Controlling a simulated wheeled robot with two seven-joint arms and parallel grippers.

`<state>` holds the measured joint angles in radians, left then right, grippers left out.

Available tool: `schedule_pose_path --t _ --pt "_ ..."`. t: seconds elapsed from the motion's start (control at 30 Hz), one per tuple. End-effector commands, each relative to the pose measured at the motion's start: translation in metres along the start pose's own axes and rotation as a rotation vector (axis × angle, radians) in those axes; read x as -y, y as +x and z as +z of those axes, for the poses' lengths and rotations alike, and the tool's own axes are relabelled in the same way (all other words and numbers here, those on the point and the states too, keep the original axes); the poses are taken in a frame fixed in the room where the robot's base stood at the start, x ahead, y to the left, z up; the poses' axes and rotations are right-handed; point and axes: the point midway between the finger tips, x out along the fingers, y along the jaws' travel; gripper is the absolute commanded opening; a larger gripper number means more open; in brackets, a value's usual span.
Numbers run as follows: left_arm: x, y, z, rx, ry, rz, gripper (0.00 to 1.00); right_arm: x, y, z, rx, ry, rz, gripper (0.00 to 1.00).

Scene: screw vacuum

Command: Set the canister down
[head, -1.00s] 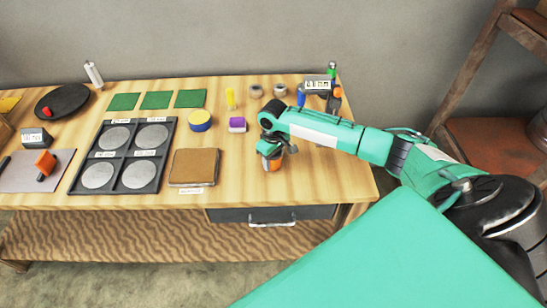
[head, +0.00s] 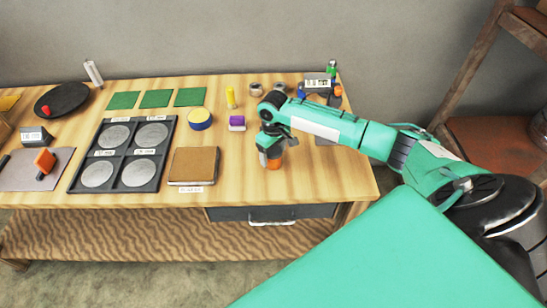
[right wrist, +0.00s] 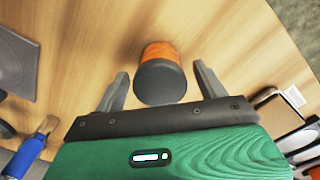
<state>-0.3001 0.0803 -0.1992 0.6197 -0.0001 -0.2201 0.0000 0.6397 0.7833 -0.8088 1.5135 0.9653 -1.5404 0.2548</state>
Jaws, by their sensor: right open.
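The canister (head: 274,164) is orange with a dark grey top. It stands on the wooden table near the front edge, to the right of the brown square board. It also shows in the right wrist view (right wrist: 160,72), with its dark top facing the camera. My right gripper (head: 271,154) is over the canister and partly hides it in the head view. In the right wrist view the gripper (right wrist: 161,70) is open, one finger on each side of the canister with visible gaps. My left gripper is not in view.
The brown board (head: 194,165) and a dark tray (head: 123,153) with several grey discs lie to the left. A purple-and-white block (head: 237,123) and a yellow bottle (head: 230,98) stand behind.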

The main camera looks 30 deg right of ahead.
Motion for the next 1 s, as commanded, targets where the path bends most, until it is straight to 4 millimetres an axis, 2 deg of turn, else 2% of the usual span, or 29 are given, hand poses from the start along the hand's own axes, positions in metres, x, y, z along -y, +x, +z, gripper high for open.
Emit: schedule_pose_path --t 0.2,0.43,0.6,1.0 --pt "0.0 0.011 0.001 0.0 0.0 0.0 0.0 0.0 -0.048 -0.001 -0.004 -0.001 0.001 0.73" --pt "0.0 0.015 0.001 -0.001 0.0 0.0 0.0 0.0 -0.084 -0.001 -0.001 0.0 0.001 0.73" --pt "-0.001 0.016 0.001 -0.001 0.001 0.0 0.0 0.0 -0.093 0.0 0.0 -0.001 0.0 0.73" --pt "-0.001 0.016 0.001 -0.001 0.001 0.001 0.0 0.0 -0.094 0.0 0.001 0.0 0.0 0.73"
